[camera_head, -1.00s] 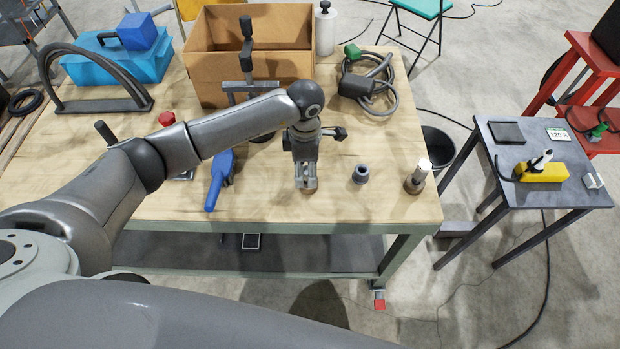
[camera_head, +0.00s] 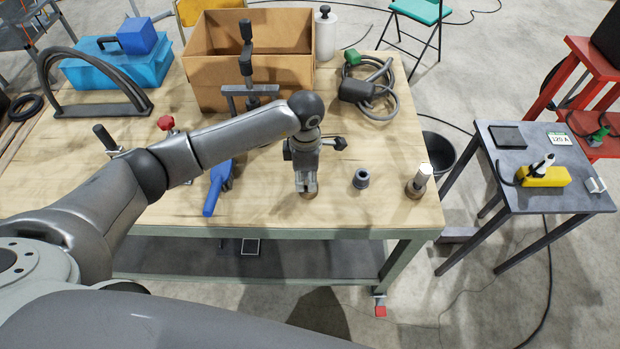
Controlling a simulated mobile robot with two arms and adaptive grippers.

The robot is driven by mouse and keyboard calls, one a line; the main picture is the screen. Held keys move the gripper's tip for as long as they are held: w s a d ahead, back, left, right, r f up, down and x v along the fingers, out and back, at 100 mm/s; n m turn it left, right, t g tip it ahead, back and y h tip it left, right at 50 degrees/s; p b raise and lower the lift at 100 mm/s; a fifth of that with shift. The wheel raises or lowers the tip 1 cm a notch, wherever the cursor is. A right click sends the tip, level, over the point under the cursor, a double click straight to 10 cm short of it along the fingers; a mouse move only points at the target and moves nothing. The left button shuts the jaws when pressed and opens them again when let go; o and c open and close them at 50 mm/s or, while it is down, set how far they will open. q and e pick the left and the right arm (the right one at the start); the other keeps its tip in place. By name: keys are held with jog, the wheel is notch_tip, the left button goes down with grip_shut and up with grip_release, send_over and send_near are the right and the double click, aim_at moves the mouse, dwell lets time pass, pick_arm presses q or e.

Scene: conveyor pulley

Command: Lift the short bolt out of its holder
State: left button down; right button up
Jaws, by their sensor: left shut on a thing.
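My left gripper (camera_head: 307,187) points straight down over the front part of the wooden workbench. Its fingers are shut on the short bolt, which they mostly hide. A small brownish round holder (camera_head: 308,195) shows just under the fingertips on the bench top. I cannot tell whether the bolt is still seated in it. A second bolt (camera_head: 420,177), pale and taller, stands in a similar round holder (camera_head: 414,191) near the bench's right corner. My right gripper is not in view.
A dark grey collar (camera_head: 361,179) stands between the gripper and the taller bolt. A blue tool (camera_head: 216,187) lies left of the gripper. A clamp (camera_head: 247,75), a cardboard box (camera_head: 205,68) and a coiled cable (camera_head: 388,100) are behind. Bench top (camera_head: 260,205) is bare in front.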

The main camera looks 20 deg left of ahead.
aim_at(306, 174)
pick_arm(q)
jog(key=shift+r, duration=0.6)
dwell(0.6)
jog(key=shift+r, duration=0.1)
jog(key=shift+r+p, duration=2.25)
jog(key=shift+r, duration=1.6)
